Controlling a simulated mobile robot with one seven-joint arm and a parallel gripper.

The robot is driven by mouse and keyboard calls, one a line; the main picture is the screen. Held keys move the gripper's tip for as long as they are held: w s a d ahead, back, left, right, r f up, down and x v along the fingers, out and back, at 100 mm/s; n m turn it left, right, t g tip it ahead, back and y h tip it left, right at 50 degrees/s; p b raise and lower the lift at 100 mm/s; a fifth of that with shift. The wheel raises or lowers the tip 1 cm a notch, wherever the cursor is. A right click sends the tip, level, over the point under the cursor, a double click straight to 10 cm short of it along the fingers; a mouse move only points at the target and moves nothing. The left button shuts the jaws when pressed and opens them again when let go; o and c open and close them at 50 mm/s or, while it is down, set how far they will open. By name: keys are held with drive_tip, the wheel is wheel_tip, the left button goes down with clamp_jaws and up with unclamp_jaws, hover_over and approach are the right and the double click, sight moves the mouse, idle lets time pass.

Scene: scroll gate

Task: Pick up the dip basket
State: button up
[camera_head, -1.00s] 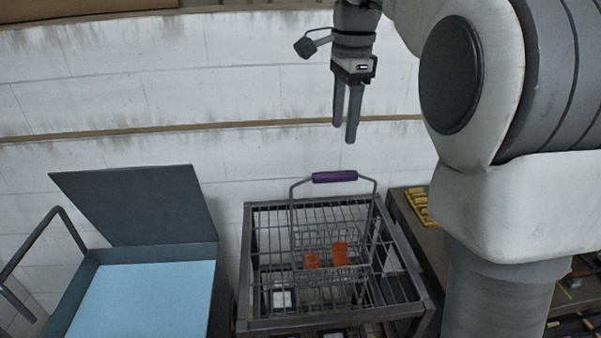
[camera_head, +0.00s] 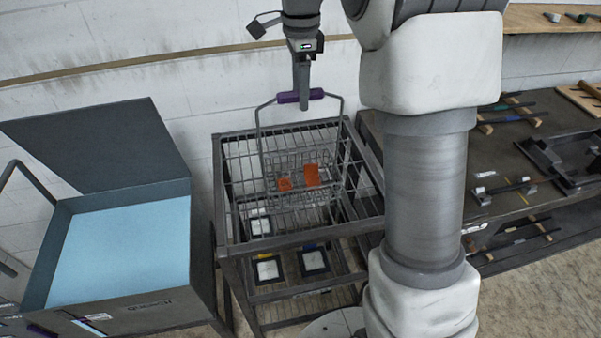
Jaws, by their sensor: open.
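The dip basket (camera_head: 327,184) is a wire basket with a tall hoop handle and a purple grip (camera_head: 288,97). It stands on the metal rack (camera_head: 222,178) and has two orange pieces (camera_head: 312,175) in it. My gripper (camera_head: 304,108) points down at the purple grip, with its fingers overlapping the grip in the picture. The jaws are open. The fingers hide part of the grip, and I cannot tell whether they touch it or straddle it.
An open grey box (camera_head: 190,250) with light blue liquid (camera_head: 120,250) and a raised lid (camera_head: 95,150) stands to the left. A workbench (camera_head: 500,215) with tools is on the right. The wall is close behind the rack. Framed white squares (camera_head: 268,270) lie on lower shelves.

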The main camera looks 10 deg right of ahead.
drive_tip(key=shift+f, duration=2.7)
clamp_jaws()
drive_tip(key=shift+w+r+p, duration=0.1)
drive_tip(key=shift+p, duration=0.2)
